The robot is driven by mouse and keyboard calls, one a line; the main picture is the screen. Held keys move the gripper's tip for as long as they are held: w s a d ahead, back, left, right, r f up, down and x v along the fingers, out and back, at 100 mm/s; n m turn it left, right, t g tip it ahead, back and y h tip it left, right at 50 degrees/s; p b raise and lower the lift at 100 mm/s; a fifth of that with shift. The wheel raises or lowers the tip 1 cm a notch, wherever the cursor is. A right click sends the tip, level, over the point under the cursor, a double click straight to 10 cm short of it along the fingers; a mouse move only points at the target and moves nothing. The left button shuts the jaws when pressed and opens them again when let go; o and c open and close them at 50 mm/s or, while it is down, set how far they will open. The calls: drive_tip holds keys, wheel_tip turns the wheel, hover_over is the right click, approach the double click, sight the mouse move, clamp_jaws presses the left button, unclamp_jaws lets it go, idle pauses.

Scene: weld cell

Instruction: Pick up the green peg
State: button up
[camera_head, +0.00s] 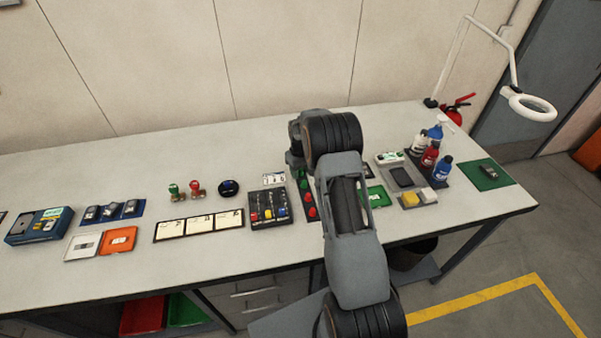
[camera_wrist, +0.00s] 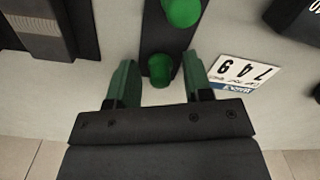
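In the wrist view, a green rounded peg (camera_wrist: 160,70) stands on a dark strip-shaped holder (camera_wrist: 152,37), with a second green rounded peg (camera_wrist: 181,11) farther up the strip. My gripper (camera_wrist: 160,66) is open and empty, its two fingers apart on either side of the nearer green peg, with gaps to both. How high the fingertips are above the holder is hard to tell. In the head view, the dark holder (camera_head: 301,199) shows green at its far end and several red pegs (camera_head: 308,198) nearer; my arm hides part of it.
A white number card (camera_wrist: 243,74) lies close beside the right finger. A dark tray with coloured items (camera_head: 269,220) is left of the holder. Farther left stand a green knobbed piece (camera_head: 174,192) and a red one (camera_head: 196,188). Bottles (camera_head: 430,155) stand at the right.

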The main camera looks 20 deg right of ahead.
drive_tip(key=c, duration=0.8)
drive_tip(key=shift+r, duration=0.1)
